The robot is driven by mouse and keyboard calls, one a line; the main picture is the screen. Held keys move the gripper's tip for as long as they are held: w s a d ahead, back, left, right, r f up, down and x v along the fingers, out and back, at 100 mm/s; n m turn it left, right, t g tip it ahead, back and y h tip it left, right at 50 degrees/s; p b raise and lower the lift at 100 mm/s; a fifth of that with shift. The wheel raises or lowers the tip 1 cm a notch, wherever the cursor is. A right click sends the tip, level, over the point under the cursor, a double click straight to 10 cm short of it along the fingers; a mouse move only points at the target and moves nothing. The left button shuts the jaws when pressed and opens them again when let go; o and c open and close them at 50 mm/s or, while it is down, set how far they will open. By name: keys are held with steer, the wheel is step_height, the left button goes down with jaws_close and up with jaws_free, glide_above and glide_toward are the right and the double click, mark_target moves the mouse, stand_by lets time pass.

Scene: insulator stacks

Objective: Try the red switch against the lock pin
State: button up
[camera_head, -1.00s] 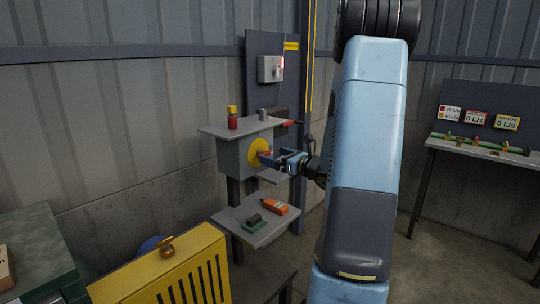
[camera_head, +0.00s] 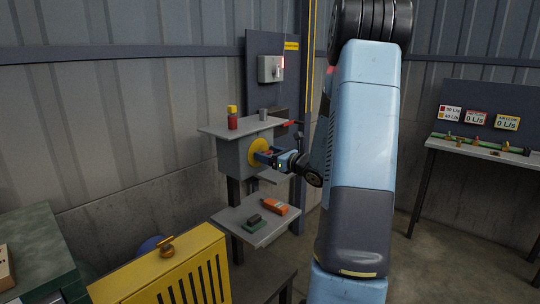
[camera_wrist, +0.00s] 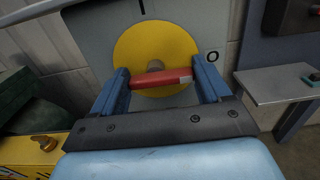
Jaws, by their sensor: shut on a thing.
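The red switch (camera_wrist: 160,79) is a bar handle with a pale patch near its right end. It lies nearly level across a yellow disc (camera_wrist: 141,45), over a grey hub. The disc also shows in the head view (camera_head: 257,149), on the grey box (camera_head: 231,158). An "I" mark is above the disc and an "O" to its right. My gripper (camera_wrist: 164,70) is shut on the red switch, a blue finger at each end; in the head view my gripper (camera_head: 268,158) hides the switch. I cannot make out the lock pin for certain.
A red and yellow item (camera_head: 232,119) and a grey cylinder (camera_head: 263,115) stand on the box top. A lower shelf (camera_head: 262,236) holds an orange device (camera_head: 274,207) and a green block (camera_head: 254,221). A yellow slotted cabinet (camera_head: 170,272) stands in front.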

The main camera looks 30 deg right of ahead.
steer(key=c, duration=0.4)
steer(key=shift+n, duration=0.8)
steer(key=o, duration=1)
steer(key=shift+s, duration=0.1)
steer(key=v, duration=1.3)
steer(key=shift+s+d, duration=0.1)
steer(key=shift+s, duration=0.2)
